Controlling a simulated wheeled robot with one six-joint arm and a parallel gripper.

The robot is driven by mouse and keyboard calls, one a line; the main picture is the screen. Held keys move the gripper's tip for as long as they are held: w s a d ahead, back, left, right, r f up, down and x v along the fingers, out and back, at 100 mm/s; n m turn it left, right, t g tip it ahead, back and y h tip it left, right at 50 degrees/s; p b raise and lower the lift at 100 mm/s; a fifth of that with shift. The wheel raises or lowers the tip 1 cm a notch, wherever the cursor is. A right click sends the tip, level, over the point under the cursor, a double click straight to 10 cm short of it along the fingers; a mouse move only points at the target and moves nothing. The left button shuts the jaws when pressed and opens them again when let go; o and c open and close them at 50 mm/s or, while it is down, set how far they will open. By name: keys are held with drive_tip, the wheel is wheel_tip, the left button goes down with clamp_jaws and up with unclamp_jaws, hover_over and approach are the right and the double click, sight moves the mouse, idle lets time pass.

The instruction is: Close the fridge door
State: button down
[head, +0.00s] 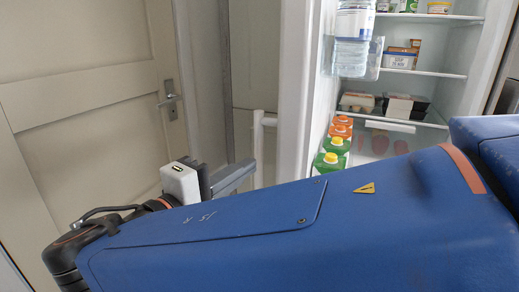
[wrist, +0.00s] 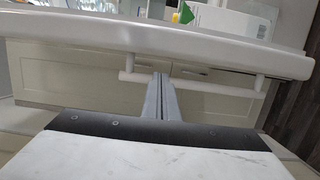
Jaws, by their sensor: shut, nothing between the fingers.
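The fridge door (head: 296,90) stands open, its white edge upright left of the fridge interior (head: 440,75). A white bar handle (head: 258,140) stands off the door's outer face. In the wrist view the door (wrist: 200,42) crosses the upper part, with the handle bar (wrist: 215,88) below it. My gripper (head: 248,168) is shut and empty at the handle, on the door's outer side. In the wrist view its fingertips (wrist: 161,77) overlap the bar; I cannot tell whether they touch it. My blue arm hides the lower part of the door and fridge.
A water bottle (head: 352,40) and several juice cartons (head: 333,150) stand inside the door. Food packs (head: 400,58) sit on the fridge shelves. A cream room door (head: 85,100) with a metal lever handle (head: 170,99) is at the left.

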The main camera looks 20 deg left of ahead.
drive_tip(key=x, duration=0.9)
drive_tip(key=shift+w, duration=0.45)
drive_tip(key=shift+d, duration=0.15)
